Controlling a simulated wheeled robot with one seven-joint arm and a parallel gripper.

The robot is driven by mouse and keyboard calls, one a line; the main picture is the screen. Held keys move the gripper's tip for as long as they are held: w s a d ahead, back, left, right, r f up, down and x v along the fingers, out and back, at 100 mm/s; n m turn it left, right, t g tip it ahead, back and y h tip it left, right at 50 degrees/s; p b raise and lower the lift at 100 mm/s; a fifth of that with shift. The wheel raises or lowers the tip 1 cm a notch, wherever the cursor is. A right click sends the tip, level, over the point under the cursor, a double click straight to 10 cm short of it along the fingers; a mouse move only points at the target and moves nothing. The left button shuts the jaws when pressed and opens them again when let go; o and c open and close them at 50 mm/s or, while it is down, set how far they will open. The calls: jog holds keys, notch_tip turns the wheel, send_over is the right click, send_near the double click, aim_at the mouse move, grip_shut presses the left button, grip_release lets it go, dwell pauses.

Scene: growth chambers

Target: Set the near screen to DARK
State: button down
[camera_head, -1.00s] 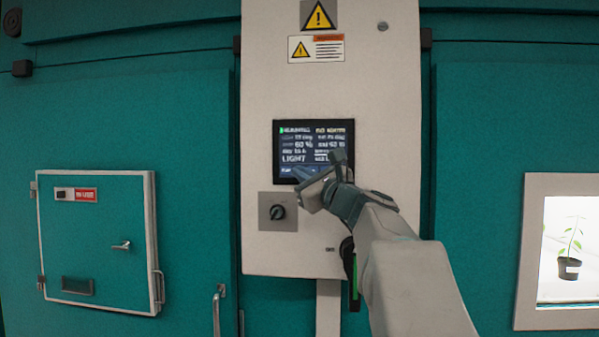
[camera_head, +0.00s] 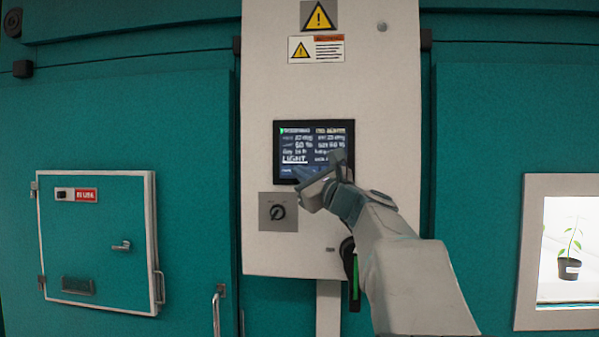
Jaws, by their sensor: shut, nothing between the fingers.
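The near screen (camera_head: 302,140) is a small dark display with a black frame, set in the pale control panel. It shows lines of white text, with "LIGHT" readable and underlined at the lower left. My gripper (camera_head: 300,178) is shut and empty. Its fingertips are in front of the screen's bottom edge, and the gripper hides the lower right part of the display. I cannot tell whether the fingertips touch the screen.
A black rotary knob (camera_head: 278,212) on a grey plate sits just below the screen, left of my gripper. The pale panel (camera_head: 270,90) carries warning labels above. A small teal hatch (camera_head: 100,255) is at left. A lit window (camera_head: 571,230) with a potted plant is at right.

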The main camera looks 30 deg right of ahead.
jog(key=shift+s+a+b, duration=0.4)
jog(key=shift+s+b, duration=0.1)
jog(key=shift+s, duration=0.1)
jog(key=s+a+b, duration=0.1)
jog(key=s, duration=0.1)
jog(key=s+a+b, duration=0.1)
jog(key=s, duration=0.1)
jog(key=shift+a, duration=0.4)
dwell(1.1)
